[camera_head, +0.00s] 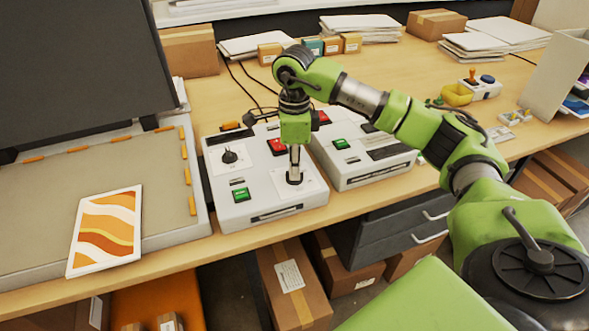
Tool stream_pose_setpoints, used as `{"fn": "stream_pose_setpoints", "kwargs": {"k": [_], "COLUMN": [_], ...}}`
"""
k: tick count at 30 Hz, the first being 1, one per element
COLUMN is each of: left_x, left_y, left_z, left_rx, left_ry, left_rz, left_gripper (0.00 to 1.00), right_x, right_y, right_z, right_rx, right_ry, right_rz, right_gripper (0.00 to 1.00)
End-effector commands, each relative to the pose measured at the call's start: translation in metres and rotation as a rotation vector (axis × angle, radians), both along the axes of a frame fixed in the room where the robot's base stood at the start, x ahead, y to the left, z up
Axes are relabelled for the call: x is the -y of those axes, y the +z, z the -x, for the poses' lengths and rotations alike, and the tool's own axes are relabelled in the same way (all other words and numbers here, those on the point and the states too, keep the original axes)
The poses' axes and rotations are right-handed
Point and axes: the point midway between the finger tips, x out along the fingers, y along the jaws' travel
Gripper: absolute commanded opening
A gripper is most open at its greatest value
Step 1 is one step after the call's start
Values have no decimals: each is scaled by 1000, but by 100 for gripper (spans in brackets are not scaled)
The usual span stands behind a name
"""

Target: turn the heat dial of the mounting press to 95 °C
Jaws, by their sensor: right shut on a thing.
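A light grey control box (258,213) stands at the front of the table. It has a black dial (230,156) on its left side, a red switch (277,146) and a green switch (240,194). My right gripper (294,175) points straight down at the box's front right and is shut on a second dark dial (294,181) there. The gripper mostly covers this dial, and its pointer and scale marks cannot be read. My left gripper is not in view.
Left of the box is a press with a raised black lid (80,65) and a grey bed (40,205). A striped orange print (105,230) lies at its front. A second grey control box (370,172) stands close on the right. Cartons and paper stacks line the back.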

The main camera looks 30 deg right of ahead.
Motion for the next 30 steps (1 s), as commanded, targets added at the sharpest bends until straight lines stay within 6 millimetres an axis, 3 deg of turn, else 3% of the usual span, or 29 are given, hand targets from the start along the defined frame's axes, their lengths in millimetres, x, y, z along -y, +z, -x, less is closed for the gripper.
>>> {"fn": "stream_pose_setpoints", "kwargs": {"k": [12, 28, 30], "left_x": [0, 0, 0], "left_y": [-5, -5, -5], "left_z": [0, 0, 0], "left_rx": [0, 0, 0], "left_ry": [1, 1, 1], "left_rz": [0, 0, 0], "left_gripper": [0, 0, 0], "right_x": [1, 1, 1], "right_y": [1, 2, 2], "right_z": [-1, -1, -1], "right_rx": [4, 5, 5], "right_ry": [-185, -209, -209], "right_rz": [1, 1, 1], "right_gripper": [0, 0, 22]}}
